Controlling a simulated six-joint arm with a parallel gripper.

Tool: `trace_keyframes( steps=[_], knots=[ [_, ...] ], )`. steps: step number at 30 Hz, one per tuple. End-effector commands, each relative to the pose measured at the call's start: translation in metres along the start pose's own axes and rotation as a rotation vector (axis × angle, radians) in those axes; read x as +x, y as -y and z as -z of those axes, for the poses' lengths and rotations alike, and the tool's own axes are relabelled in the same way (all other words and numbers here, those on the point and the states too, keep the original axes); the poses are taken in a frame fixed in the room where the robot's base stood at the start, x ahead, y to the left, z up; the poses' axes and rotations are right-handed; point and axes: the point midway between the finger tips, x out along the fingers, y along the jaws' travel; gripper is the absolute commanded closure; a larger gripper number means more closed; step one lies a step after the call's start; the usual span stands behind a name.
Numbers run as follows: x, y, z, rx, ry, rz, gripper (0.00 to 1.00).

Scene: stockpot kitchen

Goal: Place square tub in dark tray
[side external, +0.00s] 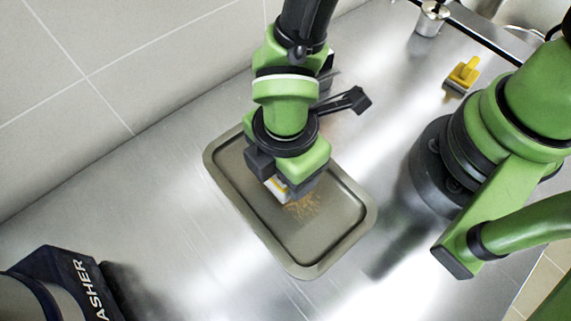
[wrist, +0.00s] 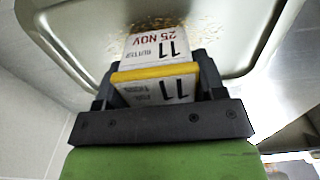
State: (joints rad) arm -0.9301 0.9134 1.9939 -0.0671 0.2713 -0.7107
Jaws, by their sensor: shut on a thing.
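The square tub (wrist: 152,88) is white with a yellow band and a printed label reading "11" and "25 NOV". My gripper (wrist: 158,80) is shut on it, with one finger on each side. In the side external view the tub (side external: 277,188) is mostly hidden by my gripper (side external: 284,180). The dark tray (side external: 232,178) is a shallow grey-brown rectangle with rounded corners. It also shows behind the tub in the wrist view (wrist: 85,45). The tub is low over the tray's middle; I cannot tell whether it touches the tray floor.
Brown crumbs (side external: 303,207) lie on the tray floor beside the tub. A yellow-handled item (side external: 463,75) and a metal canister (side external: 430,19) stand at the back right. A tiled wall (side external: 110,60) borders the steel counter (side external: 150,195). A dark, lettered object (side external: 65,275) stands front left.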

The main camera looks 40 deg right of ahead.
Motion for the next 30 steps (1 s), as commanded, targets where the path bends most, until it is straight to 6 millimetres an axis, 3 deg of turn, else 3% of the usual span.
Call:
trace_keyframes(
  steps=[3, 14, 15, 18, 26, 30],
  knots=[
    [0.010, 0.000, 0.000, 0.000, 0.000, 0.000, 0.64],
    [0.013, 0.000, 0.000, 0.001, 0.000, 0.000, 0.64],
    [0.013, 0.000, 0.000, 0.001, -0.001, 0.000, 0.30],
    [0.013, 0.000, 0.000, 0.001, -0.001, 0.000, 0.11],
    [0.012, 0.000, 0.000, 0.001, -0.001, -0.001, 0.11],
    [0.002, -0.001, 0.001, 0.001, -0.003, -0.003, 0.11]
  ],
)
